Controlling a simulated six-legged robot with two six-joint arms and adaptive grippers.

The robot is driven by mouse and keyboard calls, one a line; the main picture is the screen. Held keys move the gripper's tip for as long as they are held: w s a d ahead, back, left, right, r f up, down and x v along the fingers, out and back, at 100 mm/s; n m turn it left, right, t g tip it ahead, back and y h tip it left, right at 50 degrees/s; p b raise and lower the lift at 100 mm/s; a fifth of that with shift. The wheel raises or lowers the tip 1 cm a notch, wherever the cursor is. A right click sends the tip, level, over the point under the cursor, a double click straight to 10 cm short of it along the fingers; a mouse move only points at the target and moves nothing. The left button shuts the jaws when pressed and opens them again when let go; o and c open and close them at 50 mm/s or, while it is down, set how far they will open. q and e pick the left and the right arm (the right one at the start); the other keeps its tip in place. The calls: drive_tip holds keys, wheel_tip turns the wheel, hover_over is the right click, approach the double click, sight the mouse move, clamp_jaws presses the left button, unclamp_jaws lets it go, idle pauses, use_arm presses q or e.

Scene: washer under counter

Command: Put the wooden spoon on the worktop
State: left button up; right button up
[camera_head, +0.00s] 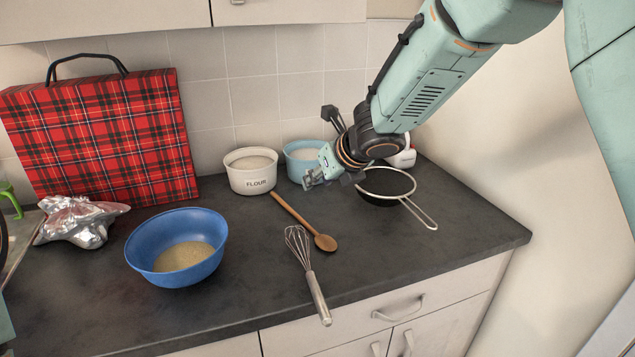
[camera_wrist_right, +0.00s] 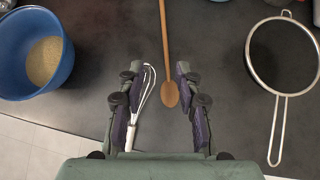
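The wooden spoon (camera_head: 300,217) lies flat on the dark worktop (camera_head: 440,290), its bowl toward the front and its handle running back toward the flour pot. My right gripper (camera_head: 312,180) is above the worktop, behind and to the right of the spoon. In the right wrist view the gripper (camera_wrist_right: 158,80) is open, with nothing held between its fingers. My left gripper is out of view.
A whisk (camera_head: 309,270) lies just in front of the spoon, its handle over the front edge. A blue bowl (camera_head: 150,245) stands left, a sieve (camera_head: 408,183) right. A flour pot (camera_head: 250,180) and light-blue pot (camera_head: 294,172) stand behind. Worktop at front right is clear.

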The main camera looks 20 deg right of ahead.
drive_tip(key=p+v, duration=0.2)
drive_tip(key=v, duration=0.8)
drive_tip(key=shift+s+d+r, duration=0.15)
drive_tip(key=shift+s, duration=0.2)
drive_tip(key=shift+w, duration=0.15)
